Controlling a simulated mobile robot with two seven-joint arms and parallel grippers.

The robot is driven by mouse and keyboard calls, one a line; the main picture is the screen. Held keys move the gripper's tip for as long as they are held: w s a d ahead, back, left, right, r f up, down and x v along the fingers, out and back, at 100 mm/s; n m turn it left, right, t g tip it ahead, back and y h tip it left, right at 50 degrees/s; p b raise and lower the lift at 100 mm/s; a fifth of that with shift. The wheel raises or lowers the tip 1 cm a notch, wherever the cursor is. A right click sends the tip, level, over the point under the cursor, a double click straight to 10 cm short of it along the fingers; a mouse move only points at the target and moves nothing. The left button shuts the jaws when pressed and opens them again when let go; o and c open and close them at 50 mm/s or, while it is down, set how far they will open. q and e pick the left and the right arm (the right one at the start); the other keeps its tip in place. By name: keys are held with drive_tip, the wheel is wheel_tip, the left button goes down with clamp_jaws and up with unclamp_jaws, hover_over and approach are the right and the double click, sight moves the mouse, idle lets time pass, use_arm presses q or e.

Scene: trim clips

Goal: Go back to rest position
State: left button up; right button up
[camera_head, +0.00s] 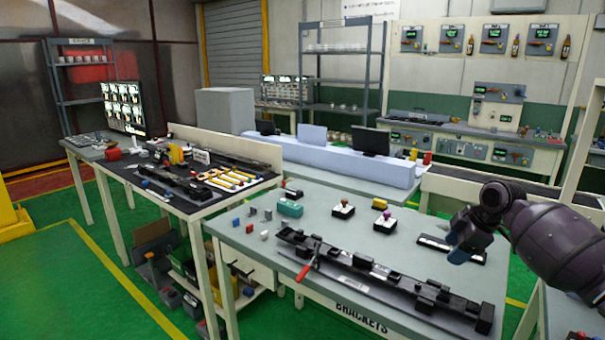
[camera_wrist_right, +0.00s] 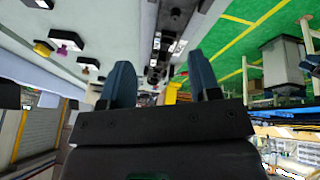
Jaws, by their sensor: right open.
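My left gripper is in neither view. A long black trim piece (camera_head: 385,272) lies along the table's front edge, with a red-handled tool (camera_head: 306,268) across its left part. In the right wrist view a long dark strip (camera_wrist_right: 168,35) lies beyond the fingers.
Small blocks and a green box (camera_head: 290,208) sit on the table's left half. Black pads with coloured knobs (camera_head: 384,222) stand farther back. A flat black-and-white item (camera_head: 450,250) lies under the right gripper. A second table (camera_head: 190,195) with tools stands left; green floor (camera_head: 80,285) is open.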

drive_tip(key=w+a+m+t, duration=0.3)
drive_tip(key=a+m+t, duration=0.1)
drive_tip(key=a+t, duration=0.2)
drive_tip(key=s+a+f+m+t, duration=0.3)
drive_tip(key=s+a+f+t, duration=0.2)
drive_tip(key=s+f, duration=0.35)
drive_tip(key=s+d+f+m+g+h, duration=0.1)
drive_tip(key=s+f+m, duration=0.1)
drive_tip(key=s+f, duration=0.4)
drive_tip(key=s+f+m+g+h, duration=0.1)
drive_tip(key=s+f, duration=0.6)
drive_tip(key=s, duration=0.9)
drive_tip(key=s+d+f+m+g+h, duration=0.1)
drive_tip(key=s+f+m, duration=0.2)
drive_tip(key=s+f, duration=0.3)
drive_tip(key=s, duration=0.5)
drive_tip(key=shift+s+d+f+m+h, duration=0.3)
